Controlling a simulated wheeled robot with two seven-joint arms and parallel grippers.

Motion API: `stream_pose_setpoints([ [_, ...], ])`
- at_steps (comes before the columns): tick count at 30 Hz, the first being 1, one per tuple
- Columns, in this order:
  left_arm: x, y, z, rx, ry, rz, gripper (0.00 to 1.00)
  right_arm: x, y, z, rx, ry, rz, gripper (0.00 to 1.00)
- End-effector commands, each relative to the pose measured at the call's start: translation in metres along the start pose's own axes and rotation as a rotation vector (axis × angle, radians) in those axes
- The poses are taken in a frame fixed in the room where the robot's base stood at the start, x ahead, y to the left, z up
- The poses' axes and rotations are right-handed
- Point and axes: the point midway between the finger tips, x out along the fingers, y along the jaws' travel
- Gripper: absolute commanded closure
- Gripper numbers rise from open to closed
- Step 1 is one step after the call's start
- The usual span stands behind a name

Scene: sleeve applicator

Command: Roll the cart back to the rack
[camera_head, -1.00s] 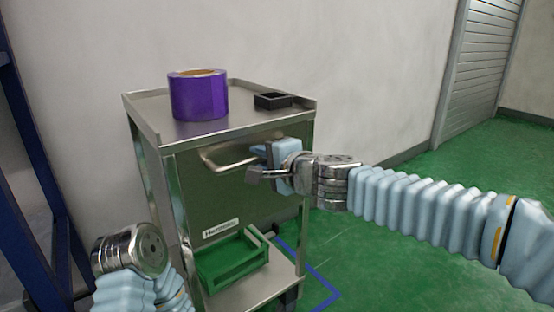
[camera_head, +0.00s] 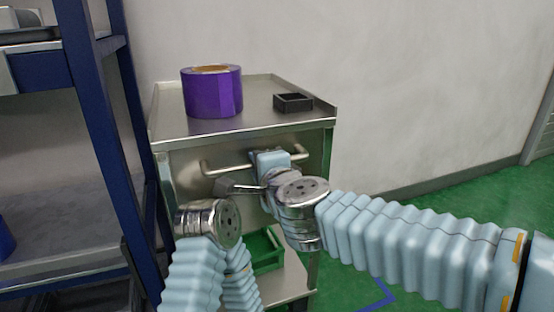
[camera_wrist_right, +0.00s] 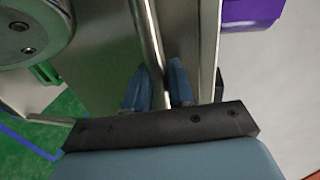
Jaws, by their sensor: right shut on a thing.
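The steel cart (camera_head: 230,130) stands against the wall, just right of the blue rack (camera_head: 95,110). My right gripper (camera_head: 268,160) is at the cart's front and shut on its bar handle (camera_head: 225,167). In the right wrist view the handle (camera_wrist_right: 148,40) runs between the two blue fingers (camera_wrist_right: 158,88). My left arm (camera_head: 208,222) is folded low in front of the cart.
A purple roll (camera_head: 212,92) and a small black open box (camera_head: 293,102) sit on the cart's top. A green tray (camera_head: 266,250) is on its lower shelf, partly hidden by my arms. Green floor (camera_head: 450,205) is free on the right.

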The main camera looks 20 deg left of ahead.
Motion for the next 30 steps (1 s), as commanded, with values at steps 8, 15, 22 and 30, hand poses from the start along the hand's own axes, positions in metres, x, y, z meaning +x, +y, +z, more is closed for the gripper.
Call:
stream_pose_setpoints([
  [8,-0.0011,0.0004,0.0001,0.0,-0.001,0.0,0.48,0.0006,0.0029,0.01,0.0,-0.003,0.005,1.0],
  [15,-0.001,0.0004,0.0001,0.0,0.0,0.0,0.48,0.0005,0.003,0.0116,0.0,-0.007,0.005,1.0],
  [22,-0.0011,0.0004,0.0001,0.0,0.0,0.0,0.48,0.0003,0.0018,0.0102,0.0,-0.005,0.003,0.6],
  [30,-0.0018,0.0007,0.0001,0.0,0.0,0.0,0.48,-0.0069,-0.0002,0.0086,0.0,-0.002,0.0,0.6],
])
